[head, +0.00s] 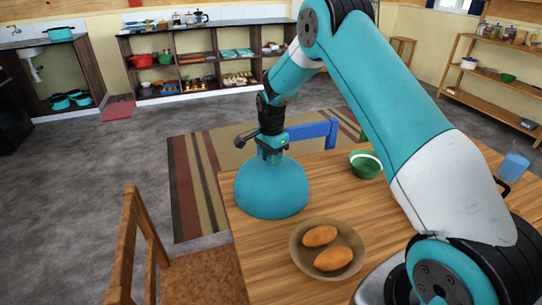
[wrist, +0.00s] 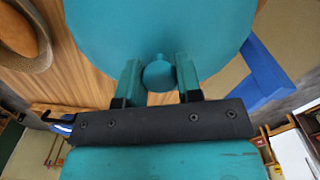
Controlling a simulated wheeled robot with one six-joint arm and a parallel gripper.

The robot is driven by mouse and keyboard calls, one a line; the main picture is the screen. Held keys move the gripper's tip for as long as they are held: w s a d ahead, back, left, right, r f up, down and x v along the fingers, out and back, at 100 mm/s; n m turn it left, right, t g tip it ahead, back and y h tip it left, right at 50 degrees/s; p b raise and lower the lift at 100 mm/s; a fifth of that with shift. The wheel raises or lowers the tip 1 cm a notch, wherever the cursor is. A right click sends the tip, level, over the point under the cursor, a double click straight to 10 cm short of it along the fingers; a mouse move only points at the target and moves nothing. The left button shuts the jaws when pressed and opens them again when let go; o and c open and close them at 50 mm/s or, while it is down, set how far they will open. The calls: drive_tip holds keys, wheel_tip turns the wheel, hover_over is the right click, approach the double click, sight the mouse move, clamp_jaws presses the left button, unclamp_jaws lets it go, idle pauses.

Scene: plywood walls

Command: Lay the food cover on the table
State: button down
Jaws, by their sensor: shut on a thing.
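The food cover (head: 272,188) is a teal dome at the left end of the wooden table (head: 330,205). It also fills the upper middle of the wrist view (wrist: 160,35), with its round knob between my fingers. My gripper (head: 272,152) points down from above and is shut on the knob; its two fingers show in the wrist view (wrist: 159,78). The dome looks upright, and its lower rim is at or very near the table top. I cannot tell whether the rim touches the table.
A brown bowl (head: 297,260) with two orange-brown oval foods stands close to the cover. A green bowl (head: 366,163) and a blue cup (head: 513,167) are farther right. A wooden chair (head: 131,245) and a blue chair (head: 312,133) stand at the table's edges.

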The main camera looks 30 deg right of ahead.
drive_tip(key=shift+f, duration=0.2)
drive_tip(key=c, duration=0.8)
unclamp_jaws()
drive_tip(key=shift+r, duration=0.15)
